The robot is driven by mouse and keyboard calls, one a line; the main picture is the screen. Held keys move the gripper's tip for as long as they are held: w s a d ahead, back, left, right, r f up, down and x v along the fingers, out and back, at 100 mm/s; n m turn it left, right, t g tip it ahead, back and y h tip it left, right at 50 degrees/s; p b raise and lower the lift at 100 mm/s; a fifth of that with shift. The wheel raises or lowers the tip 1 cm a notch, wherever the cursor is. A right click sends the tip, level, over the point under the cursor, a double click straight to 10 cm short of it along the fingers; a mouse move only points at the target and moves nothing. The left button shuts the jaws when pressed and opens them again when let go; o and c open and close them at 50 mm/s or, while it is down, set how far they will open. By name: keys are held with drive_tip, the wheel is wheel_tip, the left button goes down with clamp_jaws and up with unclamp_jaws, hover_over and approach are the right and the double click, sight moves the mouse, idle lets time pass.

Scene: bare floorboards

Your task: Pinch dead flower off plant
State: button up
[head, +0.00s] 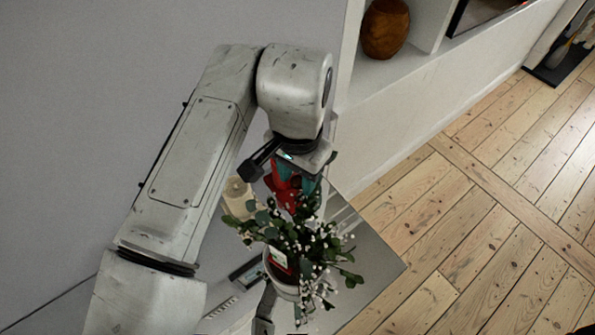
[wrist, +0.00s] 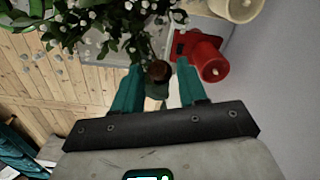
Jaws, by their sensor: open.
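The plant (head: 300,240) has dark green leaves and many small white blossoms. It stands in a white pot (head: 286,291) with a red-and-white label on a grey tabletop. In the wrist view its leaves and blossoms (wrist: 95,22) fill the upper left. My gripper (wrist: 157,76) is open, its teal fingers pointing at the plant's edge. A small round brown thing (wrist: 158,70), perhaps the dead flower head, shows between the fingertips; I cannot tell whether either finger touches it. In the head view my gripper (head: 309,186) is just above and behind the plant, partly hidden by my wrist.
A red object (wrist: 207,58) is close beside the right finger in the wrist view. A cream cylinder (head: 237,197) stands left of the plant. A dark-grey tool (head: 265,312) is by the pot. A shelf with a brown wooden vase (head: 385,28) is behind. The floorboards (head: 480,215) at right are clear.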

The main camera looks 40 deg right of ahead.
sight(298, 179)
clamp_jaws()
drive_tip(key=shift+r, duration=0.1)
idle(0.4)
drive_tip(key=shift+r+p, duration=2.15)
drive_tip(key=shift+r, duration=0.8)
